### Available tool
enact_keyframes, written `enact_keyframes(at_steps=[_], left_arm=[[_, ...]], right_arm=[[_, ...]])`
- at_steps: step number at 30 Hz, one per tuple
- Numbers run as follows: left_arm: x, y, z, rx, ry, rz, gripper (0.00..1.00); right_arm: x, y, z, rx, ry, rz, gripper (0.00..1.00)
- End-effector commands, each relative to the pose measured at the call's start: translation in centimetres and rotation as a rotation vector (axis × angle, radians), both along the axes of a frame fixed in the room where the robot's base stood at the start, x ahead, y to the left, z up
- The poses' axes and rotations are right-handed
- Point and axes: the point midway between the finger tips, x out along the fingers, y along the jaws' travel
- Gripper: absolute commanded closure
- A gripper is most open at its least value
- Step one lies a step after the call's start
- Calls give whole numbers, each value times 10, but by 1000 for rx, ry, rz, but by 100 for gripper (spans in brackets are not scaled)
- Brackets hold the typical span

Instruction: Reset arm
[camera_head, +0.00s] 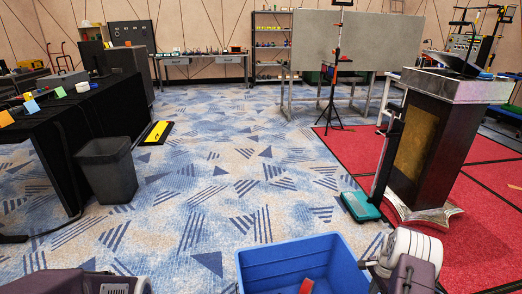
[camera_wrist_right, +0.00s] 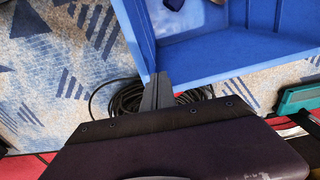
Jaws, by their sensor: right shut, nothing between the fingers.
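My right arm (camera_head: 405,262) shows at the bottom right of the head view, beside the right side of a blue bin (camera_head: 290,259); its fingertips are not clear there. In the right wrist view my right gripper (camera_wrist_right: 157,90) has its grey fingers together with nothing between them. The fingers appear over or beside the near edge of the blue bin (camera_wrist_right: 230,55); I cannot tell whether they touch it. Part of my left arm (camera_head: 75,284) shows at the bottom left of the head view, but its fingers are not visible.
A red object (camera_head: 306,286) lies in the bin. A coiled black cable (camera_wrist_right: 126,102) lies by the bin. A teal-based upright cleaner (camera_head: 361,206) stands by the podium (camera_head: 428,140). A dark waste bin (camera_head: 108,172) stands at the left table (camera_head: 70,125). The middle carpet is clear.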

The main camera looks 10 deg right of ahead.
Motion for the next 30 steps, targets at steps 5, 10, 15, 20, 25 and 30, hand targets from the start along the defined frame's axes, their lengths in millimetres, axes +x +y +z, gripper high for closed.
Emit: enact_keyframes(at_steps=[5, 10, 15, 20, 25, 30], left_arm=[[0, 0, 0, 0, 0, 0, 64], [0, 0, 0, 0, 0, 0, 64], [0, 0, 0, 0, 0, 0, 64], [0, 0, 0, 0, 0, 0, 64], [0, 0, 0, 0, 0, 0, 64], [0, 0, 0, 0, 0, 0, 64]], right_arm=[[33, 13, 34, -36, -51, 62, 100], [63, 49, 80, -65, -101, 156, 100], [79, 117, 141, -84, -153, 307, 100], [48, 214, 200, -96, -190, 601, 100], [-27, 280, 221, -101, -181, 945, 100], [-110, 298, 204, -82, -110, 1230, 100]])
